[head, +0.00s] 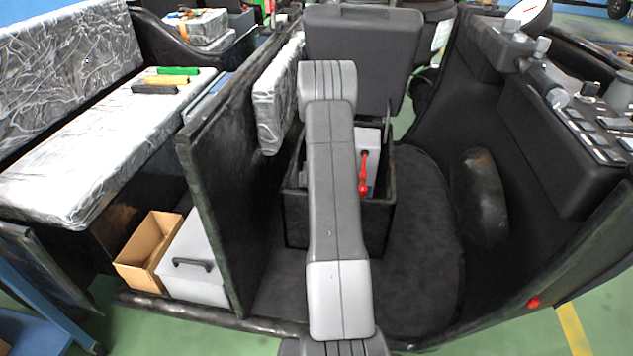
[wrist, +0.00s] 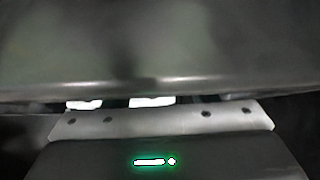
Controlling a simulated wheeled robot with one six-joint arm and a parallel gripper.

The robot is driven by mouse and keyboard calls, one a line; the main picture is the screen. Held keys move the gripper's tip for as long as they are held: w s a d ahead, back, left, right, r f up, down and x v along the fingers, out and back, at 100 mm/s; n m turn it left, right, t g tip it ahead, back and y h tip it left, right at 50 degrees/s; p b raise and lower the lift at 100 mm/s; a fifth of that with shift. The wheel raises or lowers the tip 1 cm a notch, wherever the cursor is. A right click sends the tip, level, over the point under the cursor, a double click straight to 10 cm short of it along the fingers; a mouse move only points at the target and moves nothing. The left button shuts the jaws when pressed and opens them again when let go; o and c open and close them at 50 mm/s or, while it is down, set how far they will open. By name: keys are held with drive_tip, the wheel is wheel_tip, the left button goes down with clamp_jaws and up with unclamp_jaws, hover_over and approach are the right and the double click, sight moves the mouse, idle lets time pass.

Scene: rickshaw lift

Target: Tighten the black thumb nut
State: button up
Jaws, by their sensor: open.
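I cannot make out the black thumb nut in either view. My gripper (wrist: 160,122) shows in the wrist view only as a grey bolted plate and a dark housing with a green light. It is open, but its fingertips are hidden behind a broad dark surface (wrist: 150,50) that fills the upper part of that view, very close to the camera. In the head view my arm reaches away over the open black box (head: 295,215), and my gripper is hidden behind the arm. Inside the box is a grey unit with a red lever (head: 363,175).
A raised dark seat panel (head: 365,45) stands behind my arm. A dark partition (head: 220,190) is left of the box. A silver bench (head: 90,165) holds green, yellow and black tools (head: 170,80). A dashboard (head: 560,130) is at right. The floor right of the box (head: 415,250) is clear.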

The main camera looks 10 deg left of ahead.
drive_tip(key=shift+w+f, duration=0.25)
drive_tip(key=c, duration=1)
drive_tip(key=m+p, duration=0.1)
drive_tip(key=m+h+p, duration=0.1)
drive_tip(key=p, duration=0.1)
drive_tip(key=shift+s+a+r+h, duration=0.1)
drive_tip(key=shift+r+h, duration=0.2)
drive_tip(key=m+h+p, duration=0.1)
drive_tip(key=m+p, duration=0.1)
drive_tip(key=p, duration=0.2)
drive_tip(key=shift+h+p, duration=0.3)
drive_tip(key=shift+p, duration=0.05)
drive_tip(key=shift+f, duration=0.15)
drive_tip(key=shift+f+m+p, duration=0.15)
drive_tip(key=shift+m+p, duration=0.15)
drive_tip(key=shift+m, duration=0.1)
drive_tip(key=o, duration=1)
